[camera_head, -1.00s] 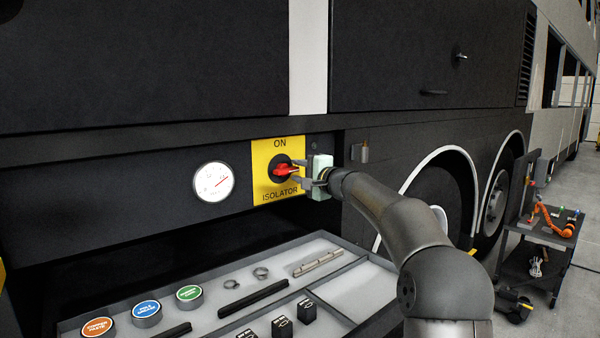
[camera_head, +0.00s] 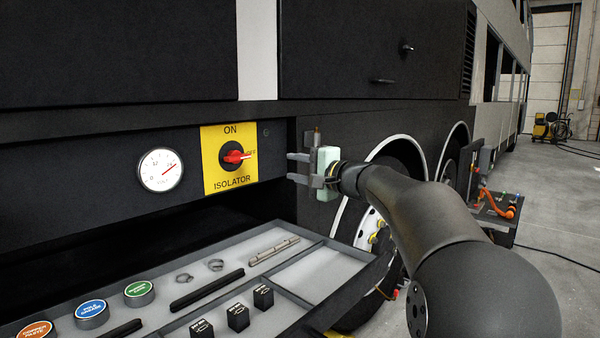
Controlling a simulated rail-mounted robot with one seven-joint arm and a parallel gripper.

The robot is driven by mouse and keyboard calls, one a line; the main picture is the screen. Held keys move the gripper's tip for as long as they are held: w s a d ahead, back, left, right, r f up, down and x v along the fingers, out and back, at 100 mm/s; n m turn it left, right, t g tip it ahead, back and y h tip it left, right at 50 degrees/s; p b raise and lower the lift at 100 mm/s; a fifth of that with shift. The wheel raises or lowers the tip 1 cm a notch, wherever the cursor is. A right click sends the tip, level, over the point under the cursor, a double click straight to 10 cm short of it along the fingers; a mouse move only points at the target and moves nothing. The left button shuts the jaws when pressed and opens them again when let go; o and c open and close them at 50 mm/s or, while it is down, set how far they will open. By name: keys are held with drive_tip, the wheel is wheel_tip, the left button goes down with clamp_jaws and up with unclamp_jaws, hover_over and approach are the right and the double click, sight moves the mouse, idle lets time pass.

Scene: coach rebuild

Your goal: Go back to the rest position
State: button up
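My gripper (camera_head: 298,168) is to the right of the yellow isolator plate (camera_head: 214,181), with its two fingers pointing left. The fingers are apart with nothing between them. A clear gap separates them from the red isolator knob (camera_head: 234,156). The knob's red handle lies about level, its tip pointing right at the OFF mark. My arm (camera_head: 410,210) reaches in from the lower right.
A round gauge (camera_head: 160,170) sits left of the plate. A grey tray (camera_head: 322,306) below holds tins, clips, a metal bar and black blocks. A wheel (camera_head: 372,232) stands behind my arm. A dark cart (camera_head: 494,220) with an orange arm stands at right. Open floor lies beyond.

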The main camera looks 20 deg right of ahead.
drive_tip(key=shift+s+d, duration=0.2)
drive_tip(key=shift+s, duration=0.15)
